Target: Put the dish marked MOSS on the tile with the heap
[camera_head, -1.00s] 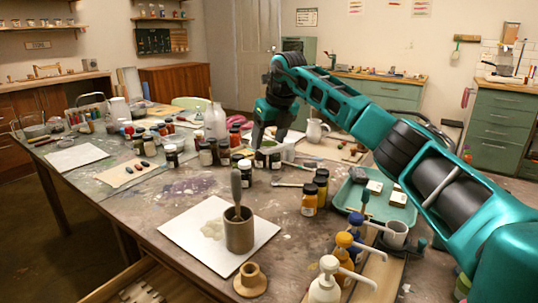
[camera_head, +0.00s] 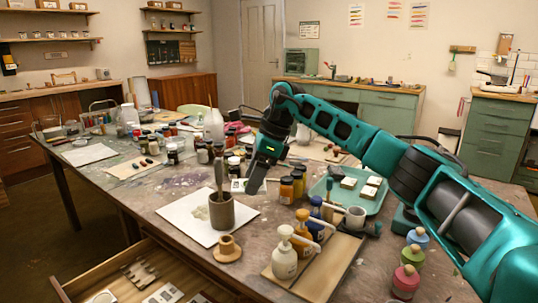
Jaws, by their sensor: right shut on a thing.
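My right gripper (camera_head: 256,185) is low over the table, just behind the right corner of a white tile. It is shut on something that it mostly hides. A small pale piece with a greenish patch (camera_head: 238,185) shows at its left side; it looks like the dish, but I cannot read a MOSS mark. My left gripper is not in view.
A teal tray (camera_head: 365,203) with small boxes lies further right. An open drawer (camera_head: 105,270) juts out at front left.

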